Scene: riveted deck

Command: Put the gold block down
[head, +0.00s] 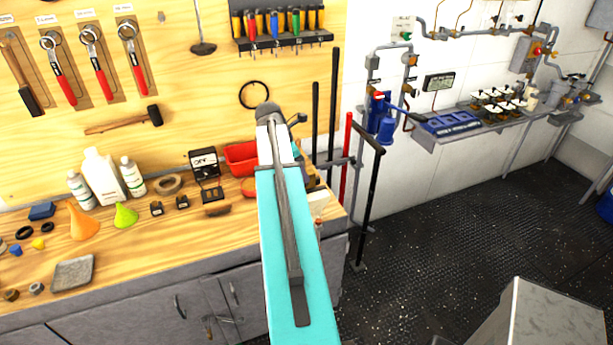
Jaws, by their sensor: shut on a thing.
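My teal arm (290,250) rises through the middle of the head view to a grey joint at its top and covers what lies behind it. My gripper cannot be made out; it seems hidden behind the arm. I cannot pick out the gold block for certain. Small yellowish and blue parts show at the right side of the arm, too covered to name. The wooden workbench (130,262) runs along the left, with its right end partly behind the arm.
White bottles (103,177), an orange funnel (82,222), a green funnel (125,215), a grey tray (73,272) and a red bin (240,157) crowd the bench. Bare wood shows towards its front. Upright bars stand right of the bench. Dark floor (430,235) is open at right.

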